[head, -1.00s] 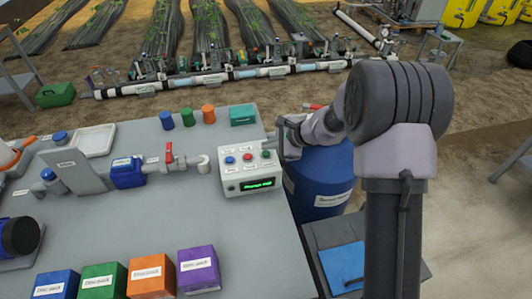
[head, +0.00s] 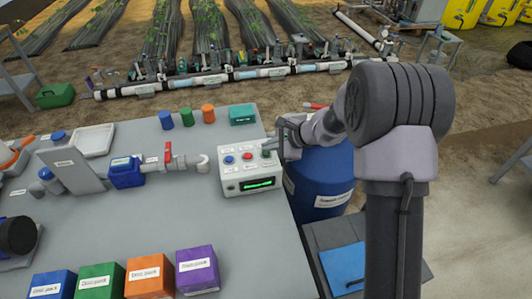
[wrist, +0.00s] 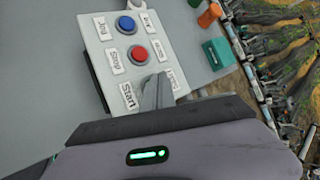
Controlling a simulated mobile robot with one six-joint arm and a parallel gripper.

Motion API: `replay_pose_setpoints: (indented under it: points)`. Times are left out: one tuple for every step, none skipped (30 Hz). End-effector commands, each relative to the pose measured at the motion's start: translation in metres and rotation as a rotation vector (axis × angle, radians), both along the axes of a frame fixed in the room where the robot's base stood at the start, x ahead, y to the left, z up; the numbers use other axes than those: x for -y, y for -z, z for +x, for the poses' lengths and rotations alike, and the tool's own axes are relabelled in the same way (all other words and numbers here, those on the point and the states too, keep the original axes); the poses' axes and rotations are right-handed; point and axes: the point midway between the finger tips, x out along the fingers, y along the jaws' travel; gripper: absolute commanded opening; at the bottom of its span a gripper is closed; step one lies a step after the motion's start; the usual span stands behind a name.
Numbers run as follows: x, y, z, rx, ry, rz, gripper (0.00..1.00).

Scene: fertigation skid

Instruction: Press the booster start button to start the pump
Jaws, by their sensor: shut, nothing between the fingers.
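The white control box (head: 252,181) stands at the right edge of the grey bench. Its sloped top carries a blue button (head: 229,160), a red button (head: 247,156) and a green button (head: 266,154), with a dark display glowing green on the front. My gripper (head: 275,149) is at the box's right end, beside the green button. In the wrist view, my shut, empty fingers (wrist: 157,92) are over the spot beside the "Start" label (wrist: 128,96) and hide the button there. I cannot tell whether they touch it. The blue (wrist: 126,25) and red (wrist: 138,53) buttons show clear.
A pipe with a red-handled valve (head: 169,155) lies left of the box. Blue, green and orange cups and a teal box (head: 243,115) stand behind it. Coloured cartons line the bench front. A blue drum (head: 322,180) stands right of the bench, below my arm.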

Motion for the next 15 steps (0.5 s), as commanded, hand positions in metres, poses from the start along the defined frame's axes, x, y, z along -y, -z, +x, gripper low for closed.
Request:
replay_pose_setpoints:
  points:
    - [0.0, 0.0, 0.0, 0.0, 0.0, 0.0, 0.0]
    - [-0.0001, 0.0001, 0.0, 0.0, 0.0, 0.0, 0.0]
    - [0.0, 0.0004, 0.0, 0.0, 0.0, 0.0, 0.0]
    - [0.0, 0.0006, 0.0, 0.0, 0.0, 0.0, 0.0]
    - [0.0, 0.0009, 0.0001, 0.0, 0.0, 0.0, 0.0]
    - [0.0, 0.0014, 0.0, 0.0, 0.0, 0.0, 0.0]
    - [0.0, 0.0017, 0.0001, 0.0, 0.0, 0.0, 0.0]
    - [0.0, 0.0021, 0.0001, 0.0, 0.0, 0.0, 0.0]
    - [0.0001, 0.0025, 0.0, 0.0, 0.0, 0.0, 0.0]
    - [0.0, 0.0028, 0.0, 0.0, 0.0, 0.0, 0.0]
    - [0.0, 0.0031, 0.0001, 0.0, 0.0, 0.0, 0.0]
    - [0.0, 0.0034, 0.0001, 0.0, 0.0, 0.0, 0.0]
    - [0.0, 0.0037, 0.0, 0.0, 0.0, 0.0, 0.0]
    - [0.0, 0.0041, 0.0001, 0.0, 0.0, 0.0, 0.0]
    - [0.0, 0.0044, 0.0001, 0.0, 0.0, 0.0, 0.0]
